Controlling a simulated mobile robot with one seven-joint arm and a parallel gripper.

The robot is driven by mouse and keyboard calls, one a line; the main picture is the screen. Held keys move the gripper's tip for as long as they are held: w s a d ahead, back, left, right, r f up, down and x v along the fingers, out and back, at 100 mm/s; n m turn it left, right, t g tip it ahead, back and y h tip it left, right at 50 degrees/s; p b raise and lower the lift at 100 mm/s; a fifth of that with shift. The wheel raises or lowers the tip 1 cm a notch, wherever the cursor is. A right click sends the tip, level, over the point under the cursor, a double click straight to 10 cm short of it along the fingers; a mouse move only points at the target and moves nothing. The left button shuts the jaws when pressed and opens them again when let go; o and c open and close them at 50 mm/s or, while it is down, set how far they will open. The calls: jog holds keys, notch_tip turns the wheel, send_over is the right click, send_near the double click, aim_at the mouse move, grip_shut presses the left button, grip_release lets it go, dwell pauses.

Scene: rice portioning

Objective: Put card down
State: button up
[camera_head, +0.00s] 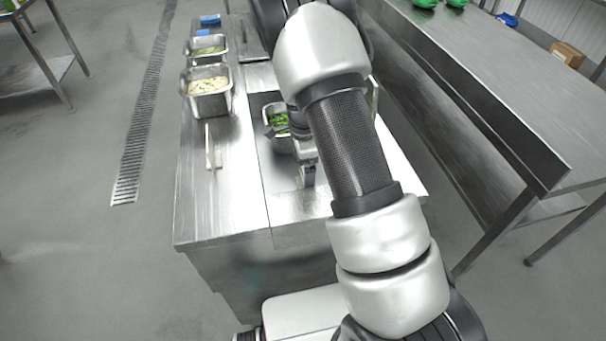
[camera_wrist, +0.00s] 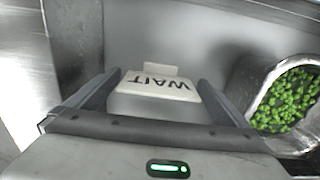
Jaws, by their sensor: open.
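A white card (camera_wrist: 158,82) marked "WAIT" shows in the wrist view, its lettering upside down. It is between the two fingers of my gripper (camera_wrist: 155,88), with a small tab at its far edge. The fingers are apart, on either side of the card. I cannot tell whether they touch its sides. In the head view my gripper (camera_head: 306,172) is low over the steel counter (camera_head: 245,215), partly hidden by my arm. I cannot make out the card there.
A metal pan of green vegetables (camera_head: 278,121) is close beside my gripper; it also shows in the wrist view (camera_wrist: 262,82). A pan of pale food (camera_head: 207,98) and a thin white item (camera_head: 211,150) are at left. The counter's front left is clear.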

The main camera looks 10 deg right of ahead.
notch_tip(320, 180, up, 10)
jog(key=shift+r+p, duration=0.25)
jog(key=shift+p, duration=0.35)
jog(key=s+a+r+n+t+y, duration=0.1)
jog(key=s+r+n+t, duration=0.1)
jog(key=s+r+n, duration=0.7)
jog(key=s+r+n+t, duration=0.25)
jog(key=s+r, duration=0.45)
jog(key=r, duration=0.5)
jog(key=s+d+r+n+t+h, duration=0.1)
jog(key=s+r+n, duration=0.1)
jog(key=s+n, duration=0.4)
jog(key=s, duration=0.3)
jog(key=shift+s+d+n, duration=0.1)
jog(key=shift+n, duration=0.15)
